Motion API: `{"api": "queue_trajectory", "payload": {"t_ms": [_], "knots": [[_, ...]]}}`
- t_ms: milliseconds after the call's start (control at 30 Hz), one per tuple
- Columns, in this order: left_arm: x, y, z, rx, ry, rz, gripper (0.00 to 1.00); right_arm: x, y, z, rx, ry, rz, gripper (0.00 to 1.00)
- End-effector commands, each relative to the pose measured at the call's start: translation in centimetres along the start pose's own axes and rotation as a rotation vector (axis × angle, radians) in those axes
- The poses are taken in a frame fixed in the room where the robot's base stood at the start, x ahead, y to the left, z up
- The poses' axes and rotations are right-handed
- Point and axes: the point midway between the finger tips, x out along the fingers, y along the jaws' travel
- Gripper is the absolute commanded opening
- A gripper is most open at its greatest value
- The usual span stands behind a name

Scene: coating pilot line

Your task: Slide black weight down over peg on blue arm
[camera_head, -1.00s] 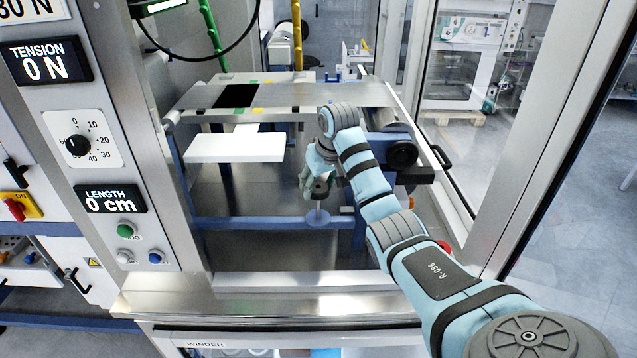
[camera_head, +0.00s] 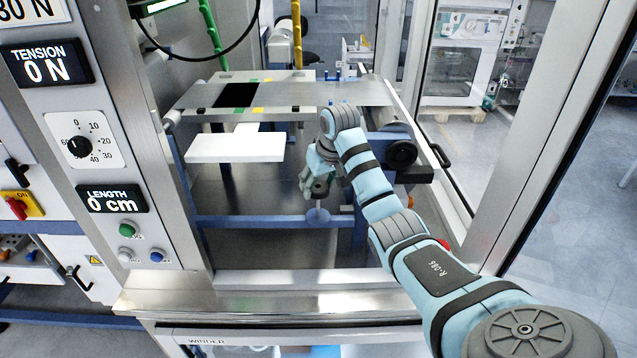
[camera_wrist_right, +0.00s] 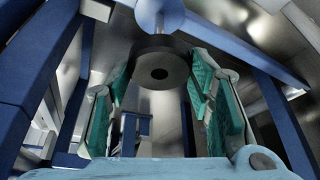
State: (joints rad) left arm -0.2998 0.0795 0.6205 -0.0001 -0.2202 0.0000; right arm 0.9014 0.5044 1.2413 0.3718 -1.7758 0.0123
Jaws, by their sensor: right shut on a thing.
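My right gripper (camera_head: 318,186) is shut on the black weight (camera_wrist_right: 160,78), a dark disc with a round central hole. In the right wrist view the weight sits between the two green-padded fingers of the gripper (camera_wrist_right: 158,98). In the camera_head view the fingers partly hide the weight. The thin peg (camera_head: 319,206) rises from a round blue plate (camera_head: 317,216) just below the gripper. In the right wrist view the blue plate (camera_wrist_right: 160,12) shows beyond the weight. I cannot tell whether the peg's tip is inside the hole. My left gripper is not in view.
A black-ended roller (camera_head: 401,153) is to the right. The metal cabinet sill (camera_head: 270,300) lies in front.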

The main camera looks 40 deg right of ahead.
Motion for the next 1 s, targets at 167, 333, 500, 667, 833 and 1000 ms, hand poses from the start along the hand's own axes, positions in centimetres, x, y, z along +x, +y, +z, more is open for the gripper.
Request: {"api": "queue_trajectory", "payload": {"t_ms": [167,333,500,667,833,1000], "knots": [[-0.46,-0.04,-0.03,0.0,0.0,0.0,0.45,-0.18,0.0,-0.08,0.0,0.001,0.0,0.03],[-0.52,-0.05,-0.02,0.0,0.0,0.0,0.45,-0.1,0.0,-0.05,0.0,0.002,0.0,0.03],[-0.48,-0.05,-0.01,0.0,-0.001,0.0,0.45,-0.07,0.0,-0.04,0.0,0.002,0.0,0.03],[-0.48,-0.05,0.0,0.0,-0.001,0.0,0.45,-0.05,0.0,-0.06,0.0,0.002,0.0,0.03],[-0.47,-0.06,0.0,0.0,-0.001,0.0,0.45,-0.04,0.0,-0.05,0.0,0.002,0.0,0.03],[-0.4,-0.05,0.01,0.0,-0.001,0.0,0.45,0.25,-0.01,0.06,0.0,0.002,0.0,0.03]]}}
